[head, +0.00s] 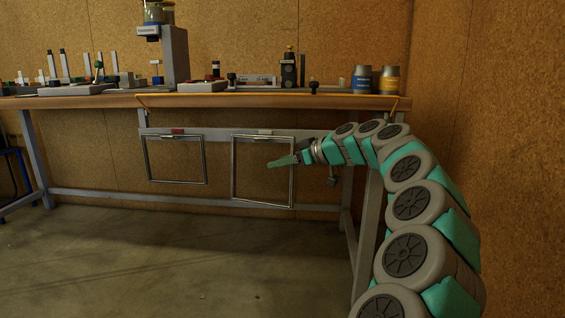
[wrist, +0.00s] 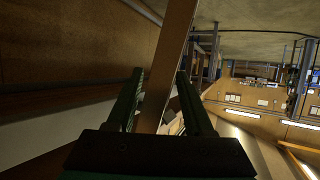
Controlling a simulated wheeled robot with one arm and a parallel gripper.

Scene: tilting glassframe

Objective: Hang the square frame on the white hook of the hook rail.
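The grey hook rail (head: 218,136) runs under the front of the workbench. A smaller, wide metal frame (head: 206,160) hangs at its left, under a red mark (head: 178,131). A taller metal frame (head: 234,170) hangs to the right, under a pale mark (head: 265,132). I cannot tell the hooks' shapes. My gripper (head: 280,162) is at the taller frame's right side. In the wrist view my gripper (wrist: 160,72) is open, with a long brown-looking bar (wrist: 168,60) between its fingers and gaps beside it. The bar appears to be that frame's side.
The workbench top (head: 225,100) is above the rail, with a grey column (head: 175,55), several tools and two cans, blue (head: 361,80) and yellow (head: 389,80). A bench leg (head: 365,235) stands right of the frames. The floor (head: 150,260) in front is clear.

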